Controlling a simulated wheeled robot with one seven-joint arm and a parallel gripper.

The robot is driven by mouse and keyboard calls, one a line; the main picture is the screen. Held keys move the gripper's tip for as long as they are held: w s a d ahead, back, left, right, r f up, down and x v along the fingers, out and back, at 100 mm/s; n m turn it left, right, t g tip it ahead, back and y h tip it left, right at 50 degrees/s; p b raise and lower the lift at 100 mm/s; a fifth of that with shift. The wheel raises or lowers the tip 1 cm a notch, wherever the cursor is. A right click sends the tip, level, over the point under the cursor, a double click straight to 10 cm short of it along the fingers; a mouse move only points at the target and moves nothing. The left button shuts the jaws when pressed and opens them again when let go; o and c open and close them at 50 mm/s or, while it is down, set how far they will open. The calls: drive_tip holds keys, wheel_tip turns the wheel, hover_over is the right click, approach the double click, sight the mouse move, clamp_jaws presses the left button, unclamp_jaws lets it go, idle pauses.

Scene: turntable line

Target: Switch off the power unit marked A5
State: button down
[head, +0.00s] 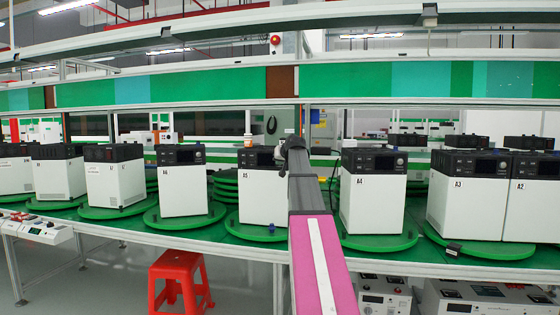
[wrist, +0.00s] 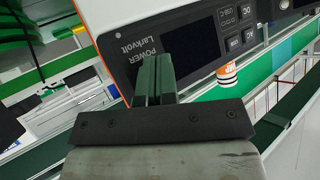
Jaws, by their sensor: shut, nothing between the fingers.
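The power unit marked A5 (head: 262,199) is a white box with a black top panel on a green turntable, just left of my arm in the head view. My gripper (head: 292,146) is at the right end of its black panel and covers part of it. In the wrist view my gripper (wrist: 155,72) is shut and empty, its fingers in front of a black panel (wrist: 133,42) marked POWER Larkvolt. A dark screen (wrist: 190,52) and several grey buttons (wrist: 240,27) show there. No unit label shows in that view. I cannot tell whether the fingers touch the panel.
Unit A6 (head: 184,190) stands left of A5 and unit A4 (head: 373,195) right of it, each on a green turntable (head: 377,241). Units A3 (head: 464,205) and A2 (head: 530,210) are farther right. An orange-and-white cylinder (wrist: 227,75) shows beyond the panel. A red stool (head: 180,275) stands in front.

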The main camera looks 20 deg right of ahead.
drive_tip(key=shift+s+a, duration=0.25)
drive_tip(key=shift+s, duration=0.1)
drive_tip(key=s+a, duration=0.2)
drive_tip(key=s, duration=0.2)
drive_tip(key=shift+s+a, duration=0.1)
drive_tip(key=shift+a, duration=0.3)
idle(0.8)
drive_tip(key=s+a+f+g, duration=0.2)
drive_tip(key=s+a+f, duration=0.15)
drive_tip(key=f, duration=0.75)
drive_tip(key=s+a+f+g, duration=0.2)
drive_tip(key=a+f, duration=0.3)
drive_tip(key=f, duration=0.6)
drive_tip(key=s+a+f+g, duration=0.2)
drive_tip(key=s+a+f, duration=0.15)
drive_tip(key=f, duration=0.75)
drive_tip(key=s+a+f+n+g, duration=0.1)
drive_tip(key=s+a+f+g, duration=0.2)
drive_tip(key=s+f, duration=0.8)
drive_tip(key=s+a+f+n+g, duration=0.1)
drive_tip(key=s+a+f+g, duration=0.2)
drive_tip(key=s+a+f, duration=0.4)
drive_tip(key=s+f, duration=0.4)
drive_tip(key=f, duration=0.3)
drive_tip(key=shift+s+a+h, duration=0.3)
drive_tip(key=shift+s+a, duration=0.05)
drive_tip(key=shift+s, duration=0.05)
